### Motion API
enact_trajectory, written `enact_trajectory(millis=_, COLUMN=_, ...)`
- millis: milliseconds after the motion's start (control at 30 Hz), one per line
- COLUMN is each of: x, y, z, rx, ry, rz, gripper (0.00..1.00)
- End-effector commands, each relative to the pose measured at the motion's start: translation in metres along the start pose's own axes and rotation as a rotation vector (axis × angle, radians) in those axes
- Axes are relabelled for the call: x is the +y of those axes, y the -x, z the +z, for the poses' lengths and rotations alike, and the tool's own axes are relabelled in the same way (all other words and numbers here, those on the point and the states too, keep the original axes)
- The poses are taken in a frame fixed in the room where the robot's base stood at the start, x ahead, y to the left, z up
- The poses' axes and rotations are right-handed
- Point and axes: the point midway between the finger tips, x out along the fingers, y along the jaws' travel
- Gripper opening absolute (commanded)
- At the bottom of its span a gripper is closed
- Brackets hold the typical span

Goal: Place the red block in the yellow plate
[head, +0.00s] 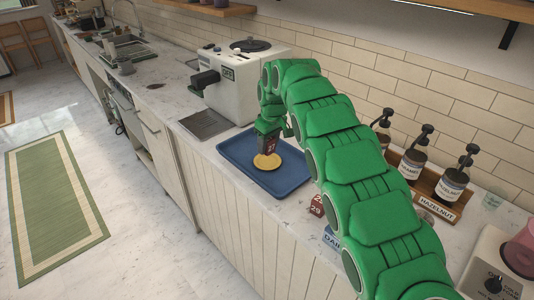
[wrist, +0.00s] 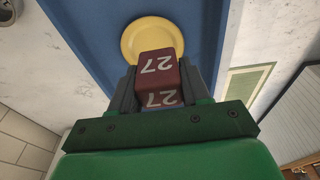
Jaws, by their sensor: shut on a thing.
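My gripper (head: 268,138) is shut on a dark red block (wrist: 157,66) marked 27. The wrist view shows the block between the two fingers. In the head view the block (head: 271,147) is at the far edge of the yellow plate (head: 266,162), low over it; I cannot tell whether they touch. The plate lies on a blue tray (head: 279,186) on the counter. In the wrist view the plate (wrist: 160,30) is partly hidden behind the block.
Another dark red block (head: 317,205) marked 29 sits right of the tray, beside a blue item (head: 331,238) marked with letters. Syrup bottles (head: 453,181) stand in a wooden rack near the wall. A white coffee machine (head: 236,87) stands left of the tray.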

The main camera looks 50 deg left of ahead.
Motion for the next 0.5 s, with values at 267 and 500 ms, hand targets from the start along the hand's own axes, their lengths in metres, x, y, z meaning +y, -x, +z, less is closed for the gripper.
enact_trajectory(millis=267, x=0.006, y=-0.018, z=-0.008, rx=-0.002, ry=0.001, rz=-0.002, gripper=0.16)
enact_trajectory(millis=500, x=0.008, y=-0.021, z=-0.010, rx=-0.002, ry=0.001, rz=-0.001, gripper=0.16)
